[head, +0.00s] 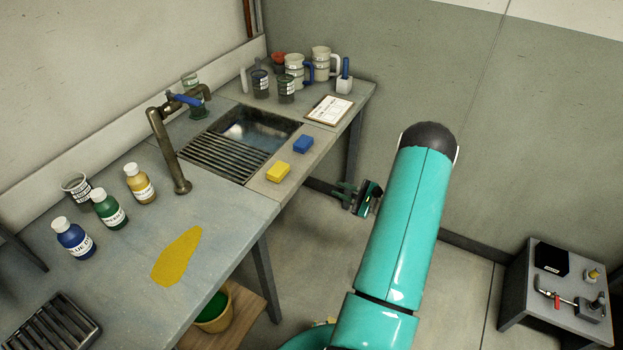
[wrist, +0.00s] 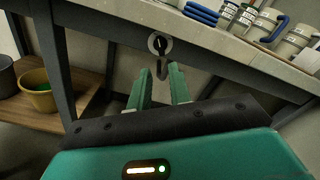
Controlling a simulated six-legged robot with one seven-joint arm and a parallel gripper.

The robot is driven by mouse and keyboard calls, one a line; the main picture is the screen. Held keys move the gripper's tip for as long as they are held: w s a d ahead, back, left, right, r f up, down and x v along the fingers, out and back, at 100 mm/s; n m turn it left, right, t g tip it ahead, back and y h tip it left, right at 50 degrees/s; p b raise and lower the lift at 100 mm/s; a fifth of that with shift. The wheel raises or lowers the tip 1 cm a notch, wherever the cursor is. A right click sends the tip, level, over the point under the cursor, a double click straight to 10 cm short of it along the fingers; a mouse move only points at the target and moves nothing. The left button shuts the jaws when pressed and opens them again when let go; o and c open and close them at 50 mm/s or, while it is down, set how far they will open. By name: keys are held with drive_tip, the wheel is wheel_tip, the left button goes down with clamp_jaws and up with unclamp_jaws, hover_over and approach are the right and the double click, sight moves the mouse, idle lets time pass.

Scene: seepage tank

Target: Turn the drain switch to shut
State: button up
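A round pale plate with a dark lever (wrist: 159,44) is on the front apron of the bench in the wrist view; it looks like the drain switch. A grey hooked piece (wrist: 161,72) hangs just below it, partly between my fingertips in the picture. My gripper (wrist: 159,82) is open and empty, its two green fingers apart and pointing toward the lever, with no visible contact. In the head view my gripper (head: 358,198) is in front of the bench, below its top; the lever is hidden there.
The bench holds a sink with a grate (head: 223,157), a brass tap (head: 166,148), yellow (head: 278,172) and blue (head: 303,144) sponges, bottles and mugs. A yellow spill (head: 177,257) lies on top. A yellow bucket (wrist: 38,92) stands on the lower shelf. A side table (head: 540,310) is at right.

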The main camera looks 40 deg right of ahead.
drive_tip(key=x, duration=1.1)
clamp_jaws()
